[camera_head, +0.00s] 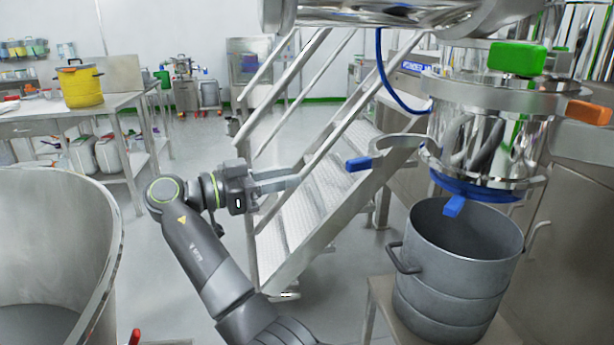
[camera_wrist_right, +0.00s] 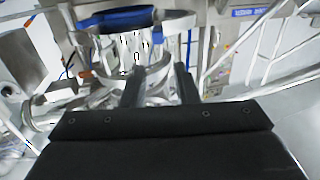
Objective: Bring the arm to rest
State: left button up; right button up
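My right arm comes up from the bottom of the head view and bends at the elbow. Its right gripper (camera_head: 296,179) points to the right, in front of the metal stairs. In the right wrist view my right gripper (camera_wrist_right: 158,82) shows two dark fingers with a gap between them. Nothing is held in the gap. The steel outlet (camera_wrist_right: 135,50) with a blue part lies beyond the fingers there. My left gripper is in neither view.
The steel outlet (camera_head: 480,135) with blue, green and orange handles hangs above a grey pot (camera_head: 455,285) on a stand. Metal stairs (camera_head: 310,205) rise behind my gripper. A large steel vessel (camera_head: 62,235) fills the lower left. A yellow pot (camera_head: 81,87) stands on a table.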

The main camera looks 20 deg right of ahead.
jog(key=shift+a, duration=0.55)
